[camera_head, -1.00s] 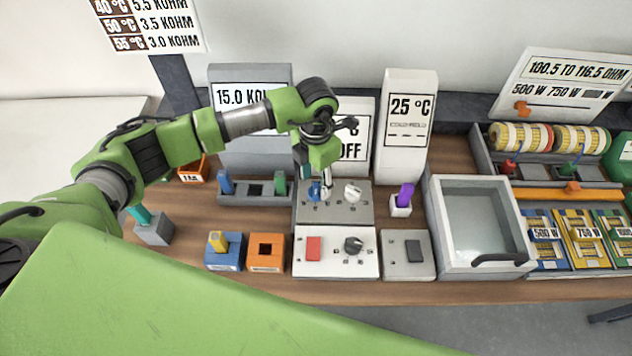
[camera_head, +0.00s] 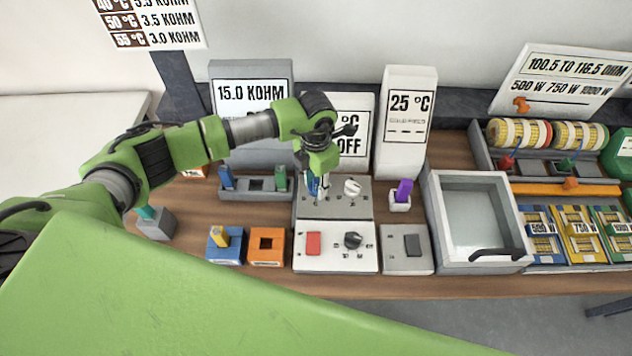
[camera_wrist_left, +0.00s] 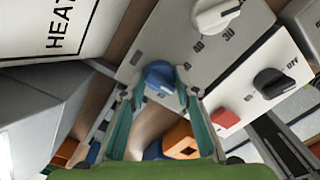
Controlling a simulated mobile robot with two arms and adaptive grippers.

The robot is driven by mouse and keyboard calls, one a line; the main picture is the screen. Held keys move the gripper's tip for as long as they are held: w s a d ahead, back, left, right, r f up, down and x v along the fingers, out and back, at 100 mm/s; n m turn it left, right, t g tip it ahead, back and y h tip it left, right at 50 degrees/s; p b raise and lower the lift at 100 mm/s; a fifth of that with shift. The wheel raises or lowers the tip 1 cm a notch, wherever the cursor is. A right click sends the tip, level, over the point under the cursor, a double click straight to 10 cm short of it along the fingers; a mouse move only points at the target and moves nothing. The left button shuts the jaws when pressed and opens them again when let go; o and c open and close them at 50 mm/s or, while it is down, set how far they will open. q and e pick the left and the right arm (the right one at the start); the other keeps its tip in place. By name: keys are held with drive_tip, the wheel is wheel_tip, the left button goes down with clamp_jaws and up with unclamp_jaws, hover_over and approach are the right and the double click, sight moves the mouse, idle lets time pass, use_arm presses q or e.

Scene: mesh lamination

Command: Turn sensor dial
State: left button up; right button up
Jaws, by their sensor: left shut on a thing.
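A grey panel (camera_head: 335,210) in the middle of the bench carries a blue dial (camera_head: 315,185) on its left and a white dial (camera_head: 352,187) on its right. My left gripper (camera_head: 317,192) reaches down from above and is shut on the blue dial. In the left wrist view, the blue dial (camera_wrist_left: 160,77) sits between the teal fingertips of the left gripper (camera_wrist_left: 162,88). The white dial (camera_wrist_left: 215,14) stands free there. In the head view the fingers partly hide the blue dial. My right gripper is not in view.
A white panel with a red switch (camera_head: 313,243) and a black dial (camera_head: 353,240) lies in front. A display reading 15.0 KOHM (camera_head: 250,100) and a 25 °C display (camera_head: 408,120) stand behind. A glass-topped box (camera_head: 430,215) is to the right.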

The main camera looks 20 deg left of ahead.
sight(316, 183)
use_arm(q)
drive_tip(key=m+b, duration=0.8)
drive_tip(key=b, duration=0.4)
drive_tip(key=shift+f, duration=0.2)
drive_tip(key=shift+r+m+b, duration=0.15)
drive_tip(key=shift+m+b, duration=0.75)
drive_tip(key=shift+b, duration=0.15)
drive_tip(key=shift+r, duration=0.1)
drive_tip(key=o, duration=1.1)
wheel_tip(316, 183, up, 12)
